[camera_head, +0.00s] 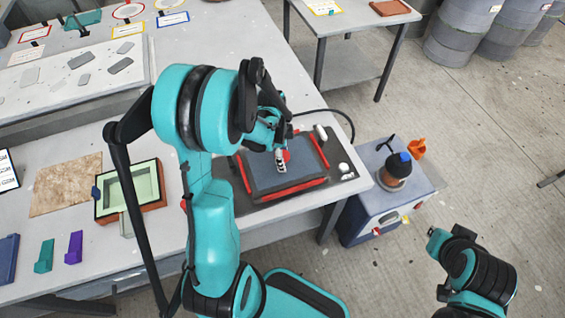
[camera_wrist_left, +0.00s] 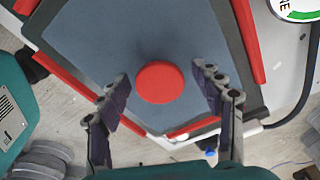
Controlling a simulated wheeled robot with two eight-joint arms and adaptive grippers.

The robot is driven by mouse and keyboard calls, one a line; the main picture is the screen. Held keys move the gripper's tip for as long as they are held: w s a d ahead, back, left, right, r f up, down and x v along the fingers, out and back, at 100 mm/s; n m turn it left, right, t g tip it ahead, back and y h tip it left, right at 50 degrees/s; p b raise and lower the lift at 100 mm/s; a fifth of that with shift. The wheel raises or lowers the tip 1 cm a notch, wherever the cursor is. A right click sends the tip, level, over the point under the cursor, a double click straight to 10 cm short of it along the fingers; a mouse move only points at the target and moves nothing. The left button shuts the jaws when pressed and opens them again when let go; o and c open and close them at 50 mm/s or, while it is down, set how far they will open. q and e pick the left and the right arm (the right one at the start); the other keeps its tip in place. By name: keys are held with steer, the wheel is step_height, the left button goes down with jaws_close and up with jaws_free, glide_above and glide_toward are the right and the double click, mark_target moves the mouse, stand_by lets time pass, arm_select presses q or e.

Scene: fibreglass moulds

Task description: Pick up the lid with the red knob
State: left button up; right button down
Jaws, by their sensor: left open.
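The lid is a flat blue-grey plate (camera_head: 257,183) with a round red knob (camera_head: 287,155), bordered by red strips on the worktable. My left gripper (camera_head: 281,160) is over the lid and hides part of the knob in the head view. In the left wrist view, the open fingers (camera_wrist_left: 161,78) stand on either side of the red knob (camera_wrist_left: 160,83), with a gap on each side, above the grey-blue lid (camera_wrist_left: 95,45). I cannot tell their exact height over it. Part of my right arm shows at the lower right of the head view; its gripper is not visible.
A framed green mould (camera_head: 135,190) and a brown sheet (camera_head: 66,184) lie to the left. A black cable curves behind the lid. Open floor lies right.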

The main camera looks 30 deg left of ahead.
arm_select(q)
jaws_close()
steer(key=shift+r, duration=0.15)
